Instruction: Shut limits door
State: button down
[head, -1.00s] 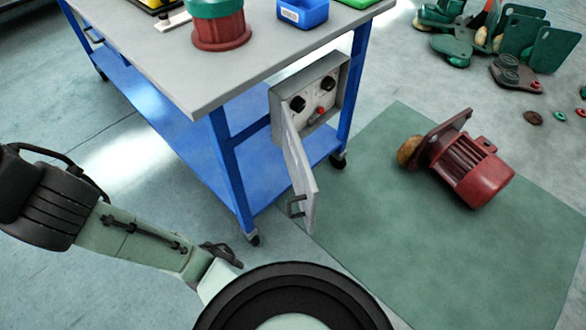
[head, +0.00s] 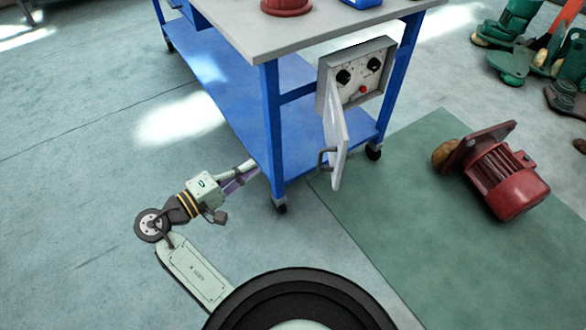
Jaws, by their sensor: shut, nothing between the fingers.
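The limits door (head: 336,140) is the light grey panel hinged at the left side of a grey control box (head: 325,84). It stands wide open, swung out toward me and seen nearly edge-on. Its dark handle (head: 322,159) sticks out to the left, low on the door. The box's inside shows two black knobs and a red button. My gripper (head: 253,166) is shut and empty, left of the door and apart from it. It is close to the bench's blue front leg in the picture; whether it touches the leg I cannot tell.
The control box is mounted on the end of a blue wheeled bench (head: 272,125) with a grey top. A red motor (head: 505,180) lies on a green mat (head: 400,235) to the right. Green and dark parts stand at the far right. The floor at left is clear.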

jog(key=w+d+h+p, duration=0.1)
jog(key=w+d+p, duration=0.2)
jog(key=d, duration=1)
jog(key=shift+w+f+m+g, duration=0.3)
jog(key=shift+w+f+g, duration=0.1)
jog(key=shift+w, duration=0.25)
jog(key=shift+d, duration=0.1)
